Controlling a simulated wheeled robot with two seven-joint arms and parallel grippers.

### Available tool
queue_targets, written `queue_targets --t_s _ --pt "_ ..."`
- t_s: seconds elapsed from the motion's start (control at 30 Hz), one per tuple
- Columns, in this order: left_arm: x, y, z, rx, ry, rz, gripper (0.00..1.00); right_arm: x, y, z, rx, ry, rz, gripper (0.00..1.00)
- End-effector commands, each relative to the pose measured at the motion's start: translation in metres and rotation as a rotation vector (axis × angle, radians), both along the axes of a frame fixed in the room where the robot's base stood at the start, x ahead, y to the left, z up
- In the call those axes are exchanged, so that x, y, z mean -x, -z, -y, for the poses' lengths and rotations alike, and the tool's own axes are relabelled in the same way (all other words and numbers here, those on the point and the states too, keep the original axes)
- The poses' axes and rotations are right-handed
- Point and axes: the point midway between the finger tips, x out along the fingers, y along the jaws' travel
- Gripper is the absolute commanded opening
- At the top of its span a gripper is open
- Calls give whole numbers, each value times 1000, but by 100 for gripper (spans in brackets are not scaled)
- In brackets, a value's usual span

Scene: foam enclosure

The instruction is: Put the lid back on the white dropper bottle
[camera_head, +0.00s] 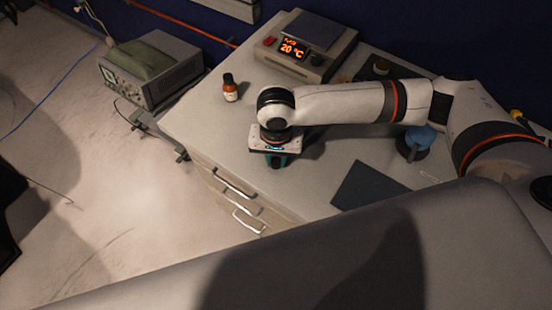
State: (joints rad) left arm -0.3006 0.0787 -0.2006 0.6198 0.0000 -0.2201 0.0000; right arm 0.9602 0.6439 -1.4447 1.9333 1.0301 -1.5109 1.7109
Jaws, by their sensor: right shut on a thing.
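A small amber bottle (230,90) with a black cap and a pale label stands upright near the left edge of the white worktop. I cannot make out a white dropper bottle or a loose lid. My right gripper (276,161) points down over the worktop near its front left edge, to the right of and nearer than the amber bottle, and apart from it. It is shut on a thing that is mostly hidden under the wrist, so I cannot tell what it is. My left gripper is not in view.
A hotplate device (308,48) reading 20 °C stands at the back of the worktop (210,125). A dark flat mat (368,187) and a blue object (421,136) on a dark base lie to the right. A grey instrument (150,68) stands left of the worktop.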

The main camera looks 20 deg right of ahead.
Motion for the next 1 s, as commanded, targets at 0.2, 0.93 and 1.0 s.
queue_targets --t_s 0.2,0.93,1.0 --pt "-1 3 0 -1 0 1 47 -1 -20 0 -3 0 4 2" --pt "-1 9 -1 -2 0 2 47 0 -100 0 0 1 -1 2" --pt "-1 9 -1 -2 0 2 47 0 -100 0 0 1 -1 2"
